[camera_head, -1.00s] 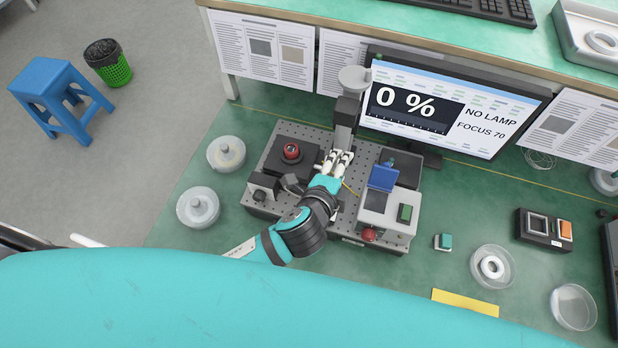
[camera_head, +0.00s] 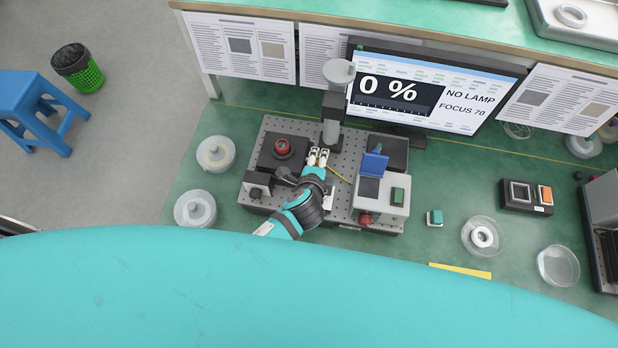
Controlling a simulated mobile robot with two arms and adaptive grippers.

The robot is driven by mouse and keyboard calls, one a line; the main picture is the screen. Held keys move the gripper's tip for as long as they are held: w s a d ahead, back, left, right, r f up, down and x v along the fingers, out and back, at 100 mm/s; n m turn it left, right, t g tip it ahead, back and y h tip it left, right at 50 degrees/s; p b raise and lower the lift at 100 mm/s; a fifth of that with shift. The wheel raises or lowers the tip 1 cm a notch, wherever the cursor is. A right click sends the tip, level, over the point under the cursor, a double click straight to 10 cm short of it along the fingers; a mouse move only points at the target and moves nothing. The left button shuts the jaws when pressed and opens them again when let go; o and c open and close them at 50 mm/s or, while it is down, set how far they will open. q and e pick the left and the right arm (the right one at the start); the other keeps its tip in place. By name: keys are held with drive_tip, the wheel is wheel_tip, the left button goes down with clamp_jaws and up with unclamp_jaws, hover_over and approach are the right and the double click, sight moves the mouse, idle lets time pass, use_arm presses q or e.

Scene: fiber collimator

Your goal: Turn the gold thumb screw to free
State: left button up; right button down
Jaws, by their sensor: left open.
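My left gripper (camera_head: 318,154) is open, with two pale fingertips apart over the perforated optical board (camera_head: 342,205). It is in front of the foot of the grey column (camera_head: 332,115) and to the right of a red knob on a dark block (camera_head: 283,147). I cannot make out the gold thumb screw; it is too small to tell or hidden by the gripper. A thin yellow fiber (camera_head: 339,174) runs just right of the fingers. The monitor (camera_head: 430,95) reads 0 %, NO LAMP and FOCUS 70. My right gripper is not in view.
A white-grey instrument with a blue flap (camera_head: 374,165) stands on the board's right side. Round containers (camera_head: 215,154) stand left of the board. A switch box (camera_head: 526,197) and clear dishes (camera_head: 482,236) are to the right.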

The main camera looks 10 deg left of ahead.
use_arm(q)
drive_tip(key=shift+r+g+p, duration=0.65)
drive_tip(key=shift+g+p, duration=0.05)
drive_tip(key=shift+p, duration=0.45)
drive_tip(key=shift+s+r+b, duration=0.25)
drive_tip(key=shift+s+b, duration=0.15)
drive_tip(key=shift+s, duration=0.45)
drive_tip(key=b+v, duration=0.2)
drive_tip(key=v, duration=1.3)
drive_tip(key=shift+w+r, duration=0.2)
drive_tip(key=shift+r, duration=0.2)
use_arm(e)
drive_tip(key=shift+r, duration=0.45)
use_arm(q)
drive_tip(key=shift+f, duration=0.1)
